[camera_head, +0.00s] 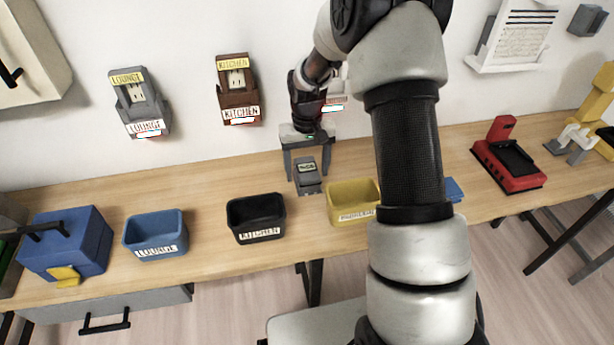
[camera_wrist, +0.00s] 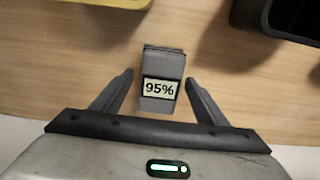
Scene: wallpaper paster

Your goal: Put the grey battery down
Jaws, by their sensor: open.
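The grey battery (camera_head: 308,178) stands on the wooden table behind the gap between the black and yellow bins. In the wrist view the battery (camera_wrist: 162,65) shows a label reading 95%. My gripper (camera_head: 304,174) is open, with its fingers to either side of the battery. In the wrist view my gripper's fingertips (camera_wrist: 159,76) are apart, with a visible gap between each finger and the battery. The battery's underside is hidden.
A black KITCHEN bin (camera_head: 257,236), a yellow bin (camera_head: 340,216) and a blue LOUNGE bin (camera_head: 160,254) stand along the table's front. LOUNGE (camera_head: 150,110) and KITCHEN (camera_head: 246,100) units hang on the wall. A red device (camera_head: 483,160) stands at right. Bare table (camera_head: 210,185) lies left of the battery.

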